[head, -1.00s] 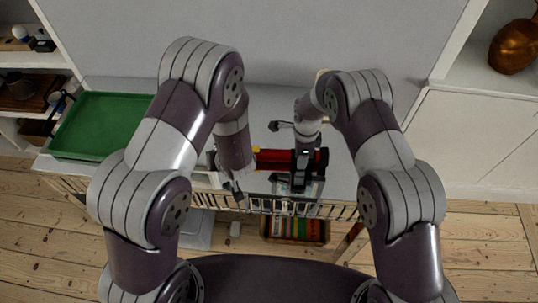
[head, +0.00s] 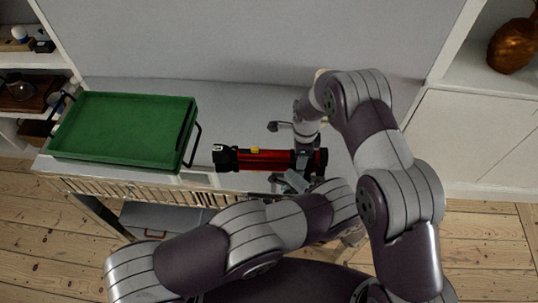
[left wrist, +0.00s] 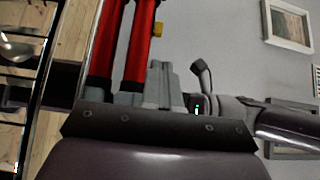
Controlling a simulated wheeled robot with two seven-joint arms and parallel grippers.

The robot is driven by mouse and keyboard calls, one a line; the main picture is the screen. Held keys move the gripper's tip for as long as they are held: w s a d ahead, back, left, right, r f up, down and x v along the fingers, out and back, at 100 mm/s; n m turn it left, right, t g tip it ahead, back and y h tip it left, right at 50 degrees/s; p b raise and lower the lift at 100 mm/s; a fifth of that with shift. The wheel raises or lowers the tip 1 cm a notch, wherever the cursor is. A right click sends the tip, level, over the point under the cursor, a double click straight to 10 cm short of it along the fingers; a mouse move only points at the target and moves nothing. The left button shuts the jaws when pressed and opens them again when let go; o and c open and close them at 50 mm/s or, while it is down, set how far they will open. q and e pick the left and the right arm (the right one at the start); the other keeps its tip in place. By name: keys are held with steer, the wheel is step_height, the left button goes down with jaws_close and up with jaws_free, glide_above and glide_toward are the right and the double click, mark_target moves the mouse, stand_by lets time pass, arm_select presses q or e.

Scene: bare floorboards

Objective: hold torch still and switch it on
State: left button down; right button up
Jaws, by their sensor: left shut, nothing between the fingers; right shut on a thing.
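The torch (head: 270,160) is a red tube with black ends and a yellow switch (head: 255,150) on its upper side. It lies level, left to right, over the grey table top. My right gripper (head: 306,157) is shut around its right part. My left gripper (head: 294,181) is shut and empty, in front of the torch near the right gripper and below the torch in the picture. In the left wrist view its closed fingers (left wrist: 163,80) point up beside the red tube (left wrist: 141,40), with the yellow switch (left wrist: 158,29) past them. Whether they touch the torch I cannot tell.
A green tray (head: 125,125) with dark handles stands on the left of the table (head: 235,97). A wall closes off the back. Shelves stand at far left, and a white cabinet (head: 475,140) at right carries a copper vase (head: 512,46). Table space behind the torch is clear.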

mark_target(251, 151)
arm_select(q)
steer(key=shift+a, duration=0.1)
steer(key=x, duration=1)
steer(key=a, duration=0.3)
steer(key=shift+s+a, duration=0.1)
steer(key=shift+a, duration=0.15)
steer(key=shift+d, duration=0.1)
steer(key=v, duration=1)
